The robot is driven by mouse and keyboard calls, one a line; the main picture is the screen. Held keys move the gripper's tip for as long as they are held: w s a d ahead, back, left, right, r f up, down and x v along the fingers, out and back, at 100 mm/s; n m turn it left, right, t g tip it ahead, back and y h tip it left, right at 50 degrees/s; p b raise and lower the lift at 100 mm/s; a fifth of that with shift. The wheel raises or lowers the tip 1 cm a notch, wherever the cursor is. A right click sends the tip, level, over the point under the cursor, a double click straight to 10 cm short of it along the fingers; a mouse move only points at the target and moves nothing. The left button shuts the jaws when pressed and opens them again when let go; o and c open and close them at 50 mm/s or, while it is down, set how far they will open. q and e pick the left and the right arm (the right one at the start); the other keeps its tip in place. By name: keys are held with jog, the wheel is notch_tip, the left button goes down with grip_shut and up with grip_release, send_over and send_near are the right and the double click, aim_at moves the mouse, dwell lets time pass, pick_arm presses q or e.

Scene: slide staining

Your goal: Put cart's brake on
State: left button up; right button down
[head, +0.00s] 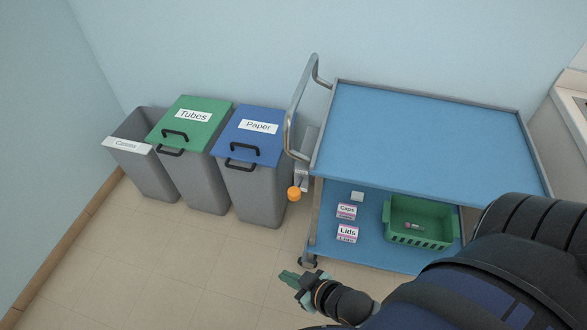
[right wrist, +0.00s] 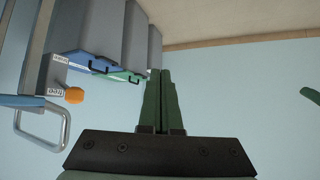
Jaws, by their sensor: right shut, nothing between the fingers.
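The cart (head: 420,128) has a blue top and a grey metal handle (head: 291,105) at its left end. A lever with an orange knob (head: 294,193) hangs below the handle, at the left side of a grey panel (head: 307,150). The knob also shows in the right wrist view (right wrist: 74,95), beside a small label. My right gripper (head: 286,276) has green fingers, shut and empty, above the floor and below the knob in the picture, apart from it. Its fingers also show in the right wrist view (right wrist: 160,75). My left gripper is not clearly seen.
Three bins stand left of the cart: Cases (head: 150,180), Tubes (head: 202,185) and Paper (head: 257,195). The lower shelf (head: 375,225) holds a Caps box (head: 346,211), a Lids box (head: 347,233) and a green basket (head: 418,235). Floor in front of the bins is clear.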

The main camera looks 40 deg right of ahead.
jog(key=w+a+r+n+t+y+b, duration=0.1)
jog(key=w+a+r+n+t+y, duration=0.25)
jog(key=w+r+n, duration=0.3)
jog(key=w+a+r+n+t+y, duration=0.2)
jog(key=w+a+r+n, duration=0.25)
jog(key=w+r, duration=0.25)
jog(key=s+a+r+n+g+y+b, duration=0.1)
jog(key=a+r+n+g+y, duration=0.3)
jog(key=n, duration=0.6)
jog(key=a+r+n+g+y+b, duration=0.15)
jog(key=a+n+g+y, duration=0.35)
jog(key=n, duration=0.5)
jog(key=d+f+n+g+h, duration=0.8)
jog(key=d+f+n+h, duration=0.15)
jog(key=n, duration=0.65)
jog(key=w+d+n+h, duration=0.1)
jog(key=w+d+h, duration=0.1)
jog(key=d, duration=0.5)
jog(key=w+d+r+t+h+b, duration=0.1)
jog(key=w+d+h, duration=0.1)
jog(key=d, duration=0.4)
jog(key=w+d+r+n+h, duration=0.1)
jog(key=w+d+h, duration=0.1)
jog(key=d+h, duration=0.2)
jog(key=shift+d+r+n+t+h, duration=0.1)
jog(key=shift+d+n+t+h, duration=0.2)
jog(key=shift+d, duration=1.5)
